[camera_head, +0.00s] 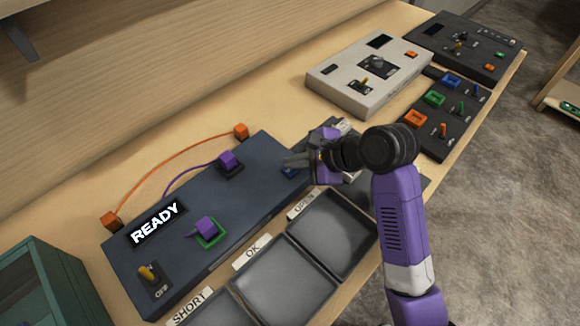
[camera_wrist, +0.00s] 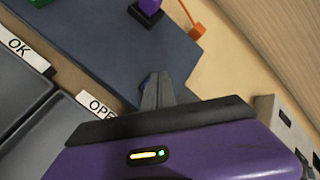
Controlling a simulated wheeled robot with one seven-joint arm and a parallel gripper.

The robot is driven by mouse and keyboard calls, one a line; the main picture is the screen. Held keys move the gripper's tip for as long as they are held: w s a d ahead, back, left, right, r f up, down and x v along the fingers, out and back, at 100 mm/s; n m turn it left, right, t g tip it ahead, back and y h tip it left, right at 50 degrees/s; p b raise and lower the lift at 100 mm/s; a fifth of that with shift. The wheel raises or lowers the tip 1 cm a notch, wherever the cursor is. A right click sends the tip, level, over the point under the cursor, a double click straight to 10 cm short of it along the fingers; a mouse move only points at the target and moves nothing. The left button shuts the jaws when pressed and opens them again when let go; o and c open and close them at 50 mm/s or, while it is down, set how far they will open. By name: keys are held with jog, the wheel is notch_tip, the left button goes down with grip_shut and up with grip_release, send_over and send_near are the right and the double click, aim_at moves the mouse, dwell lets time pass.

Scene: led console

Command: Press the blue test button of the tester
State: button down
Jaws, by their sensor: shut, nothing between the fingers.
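The tester (camera_head: 190,270) is a long dark blue box on the wooden bench, and its display (camera_head: 158,222) reads READY. A bit of the blue test button (camera_head: 290,172) shows at the tester's right end, just below my fingertips. My gripper (camera_head: 284,163) is shut and empty, with its fingers over that end. I cannot tell whether the fingertips touch the button.
A purple plug (camera_head: 228,159) and another in a green socket (camera_head: 207,230) sit on the tester. An orange cable (camera_head: 165,164) arcs behind it. Grey trays (camera_head: 333,238) labelled SHORT, OK and OPEN line the front. A white box (camera_head: 345,85) and dark consoles (camera_head: 470,35) stand farther right.

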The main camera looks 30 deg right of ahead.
aim_at(294, 171)
jog(key=shift+f, duration=0.45)
dwell(0.8)
jog(key=shift+r+p, duration=0.15)
jog(key=shift+p, duration=0.15)
jog(key=shift+r+p, duration=0.75)
jog(key=shift+p, duration=0.45)
notch_tip(294, 171, up, 3)
jog(key=p, duration=0.3)
jog(key=shift+f, duration=0.1)
jog(key=shift+r+p, duration=0.6)
jog(key=shift+r, duration=0.5)
